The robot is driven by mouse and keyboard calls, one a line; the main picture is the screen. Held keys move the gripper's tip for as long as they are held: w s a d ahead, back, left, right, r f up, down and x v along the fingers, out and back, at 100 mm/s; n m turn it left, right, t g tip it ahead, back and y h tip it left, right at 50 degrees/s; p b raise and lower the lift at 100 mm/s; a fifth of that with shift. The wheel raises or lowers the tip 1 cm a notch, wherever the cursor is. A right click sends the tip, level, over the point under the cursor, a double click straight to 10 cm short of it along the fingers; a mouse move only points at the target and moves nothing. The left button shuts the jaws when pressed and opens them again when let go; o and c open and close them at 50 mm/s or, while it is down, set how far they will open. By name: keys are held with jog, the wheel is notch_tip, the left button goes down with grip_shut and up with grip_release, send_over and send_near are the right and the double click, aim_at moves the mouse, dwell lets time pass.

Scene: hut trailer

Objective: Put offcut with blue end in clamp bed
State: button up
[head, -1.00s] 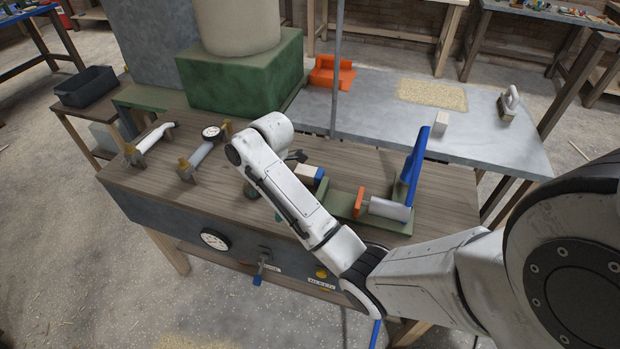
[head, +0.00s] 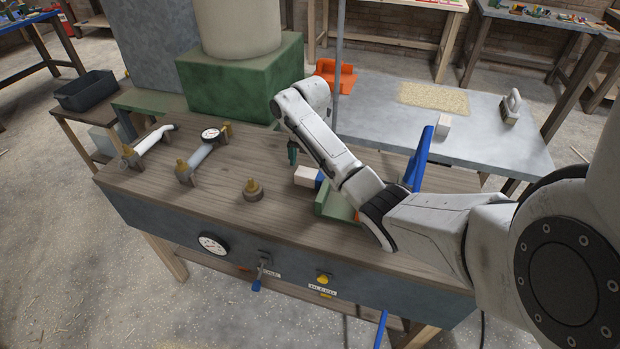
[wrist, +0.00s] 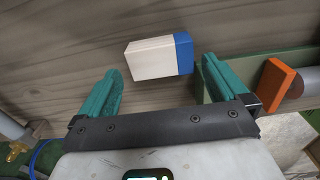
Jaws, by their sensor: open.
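The offcut with blue end (head: 305,176) is a pale block lying on the wooden bench top. In the wrist view the offcut (wrist: 150,58) lies just beyond my fingertips, its blue end to the right. My gripper (wrist: 162,68) is open and empty, with teal fingers spread to either side of the offcut's near side. In the head view my gripper (head: 292,154) is beside the offcut, mostly hidden by my arm. The green clamp bed (head: 332,207) is right of the offcut, partly hidden by my arm. Its orange jaw (wrist: 279,85) shows in the wrist view.
A brass fitting (head: 253,191) and pipes (head: 200,158) stand on the bench to the left. A blue upright piece (head: 418,160) rises at the clamp's right. A green block (head: 240,85) stands behind. A grey table (head: 390,110) lies at the back right.

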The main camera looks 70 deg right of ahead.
aim_at(310, 173)
notch_tip(310, 173, down, 5)
jog(key=shift+a+r, duration=0.1)
jog(key=shift+a, duration=0.05)
jog(key=shift+c, duration=0.4)
jog(key=c, duration=0.7)
jog(key=shift+r, duration=0.15)
